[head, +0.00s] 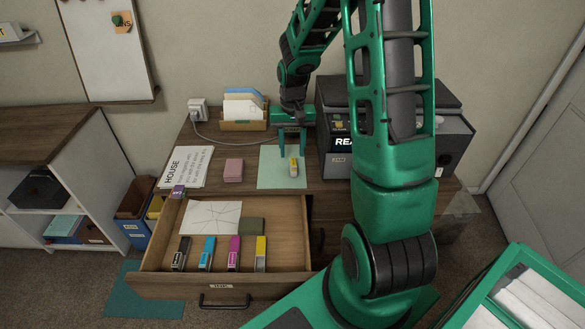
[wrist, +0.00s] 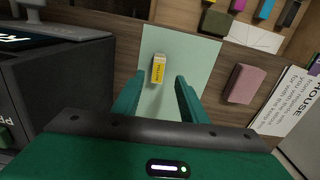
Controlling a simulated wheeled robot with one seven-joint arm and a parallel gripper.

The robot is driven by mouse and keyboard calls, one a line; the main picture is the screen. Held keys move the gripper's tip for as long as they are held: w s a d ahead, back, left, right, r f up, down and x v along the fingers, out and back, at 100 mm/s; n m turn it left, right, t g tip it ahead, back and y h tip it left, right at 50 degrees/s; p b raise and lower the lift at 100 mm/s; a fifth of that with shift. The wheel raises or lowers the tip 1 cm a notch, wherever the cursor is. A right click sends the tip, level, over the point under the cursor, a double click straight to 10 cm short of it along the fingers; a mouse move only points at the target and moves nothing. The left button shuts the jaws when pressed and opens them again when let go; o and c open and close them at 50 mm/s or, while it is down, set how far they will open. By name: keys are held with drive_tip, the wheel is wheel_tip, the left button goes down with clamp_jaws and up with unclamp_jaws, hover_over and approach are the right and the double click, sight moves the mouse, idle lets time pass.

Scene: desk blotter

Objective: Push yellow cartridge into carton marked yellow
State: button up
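A small yellow-and-white carton (head: 294,164) with a grey end stands on the pale green blotter (head: 270,179). In the wrist view the carton (wrist: 158,72) bears a label that reads like YELLOW. I cannot tell whether the grey end is a cartridge in it. My gripper (head: 292,152) is open and empty just behind the carton. In the wrist view the fingers (wrist: 155,88) are apart, and the carton lies beyond their tips, left of centre. A yellow block (head: 260,254) with a grey end lies in the open drawer; I cannot tell whether it is a cartridge.
The open drawer (head: 221,287) also holds black (head: 181,254), cyan (head: 207,253) and magenta (head: 234,253) blocks. A pink pad (head: 233,170) lies left of the blotter. A dark printer (head: 341,163) stands close on the right. A card holder (head: 244,125) stands behind.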

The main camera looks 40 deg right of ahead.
sight(293, 162)
drive_tip(key=shift+s+d+f, duration=0.1)
drive_tip(key=shift+s+f, duration=0.05)
drive_tip(key=shift+f, duration=1.4)
drive_tip(key=shift+s+f, duration=0.1)
drive_tip(key=shift+f, duration=1.4)
clamp_jaws()
